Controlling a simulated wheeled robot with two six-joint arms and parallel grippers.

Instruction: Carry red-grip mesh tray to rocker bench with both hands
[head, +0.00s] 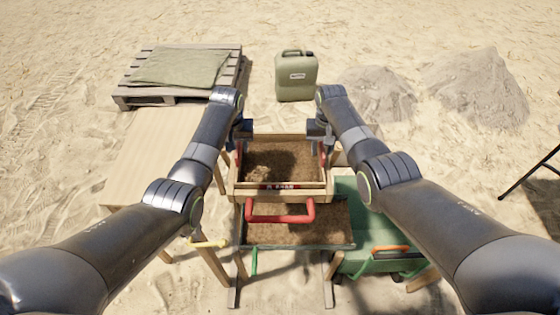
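The red-grip mesh tray (280,188) is a wooden-framed tray with brown soil in it, at the middle of the head view.
A pale wooden table (150,160) stands at left, with a yellow handle (208,243) nearer. A green case (370,262) with an orange handle is at right. Behind are a pallet (150,97), a green jerrycan (296,76) and sand piles (470,82). Open sand surrounds everything.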

